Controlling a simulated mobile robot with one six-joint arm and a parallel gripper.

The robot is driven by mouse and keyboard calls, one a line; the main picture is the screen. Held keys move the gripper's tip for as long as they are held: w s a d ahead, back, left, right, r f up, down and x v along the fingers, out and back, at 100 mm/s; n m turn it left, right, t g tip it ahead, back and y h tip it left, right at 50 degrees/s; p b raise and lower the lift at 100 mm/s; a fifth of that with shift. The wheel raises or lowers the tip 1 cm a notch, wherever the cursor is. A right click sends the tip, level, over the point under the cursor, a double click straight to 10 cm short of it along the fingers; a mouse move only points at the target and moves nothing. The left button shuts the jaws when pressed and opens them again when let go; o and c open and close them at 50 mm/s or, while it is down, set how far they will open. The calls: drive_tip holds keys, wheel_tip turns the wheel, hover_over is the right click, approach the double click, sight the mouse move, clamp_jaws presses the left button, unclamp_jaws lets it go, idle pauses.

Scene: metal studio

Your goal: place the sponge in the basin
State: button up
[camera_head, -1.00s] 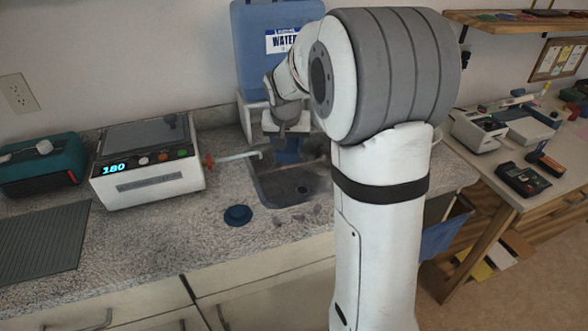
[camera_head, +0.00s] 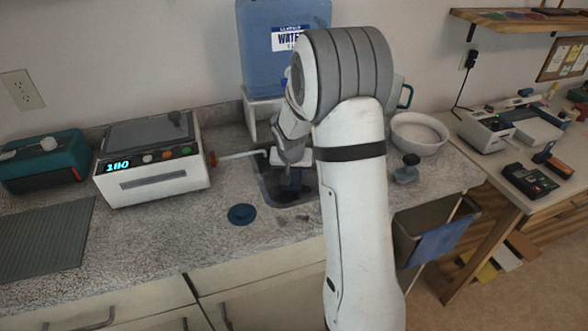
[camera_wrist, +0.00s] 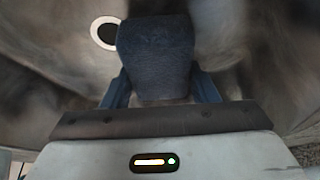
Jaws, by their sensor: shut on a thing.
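The basin (camera_head: 272,190) is a grey sink sunk into the counter, partly hidden behind my arm. Its blurred grey inside (camera_wrist: 60,80) and round dark drain (camera_wrist: 105,33) fill much of the wrist view. The sponge (camera_wrist: 156,58) is a dark blue block between the blue fingers of my gripper (camera_wrist: 160,88). My gripper (camera_head: 292,184) points down into the basin opening in the head view, shut on the sponge. The sponge is hard to make out there. I cannot tell whether it touches the basin floor.
A tap spout (camera_head: 240,154) reaches over the basin's left side, beside a white device (camera_head: 152,180). A blue water container (camera_head: 265,65) stands behind. A dark blue disc (camera_head: 242,214) lies in front of the basin. A white bowl (camera_head: 418,145) and a dark-knobbed item (camera_head: 406,170) stand right.

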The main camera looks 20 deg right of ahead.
drive_tip(key=shift+w+d+f, duration=0.2)
drive_tip(key=shift+w+f, duration=0.05)
drive_tip(key=shift+w, duration=0.15)
drive_tip(key=shift+w+d+f, duration=0.15)
drive_tip(key=shift+w+f, duration=0.05)
drive_tip(key=shift+w, duration=0.2)
drive_tip(key=shift+f, duration=0.15)
drive_tip(key=shift+f, duration=0.2)
drive_tip(key=o, duration=1)
drive_tip(key=shift+r, duration=0.15)
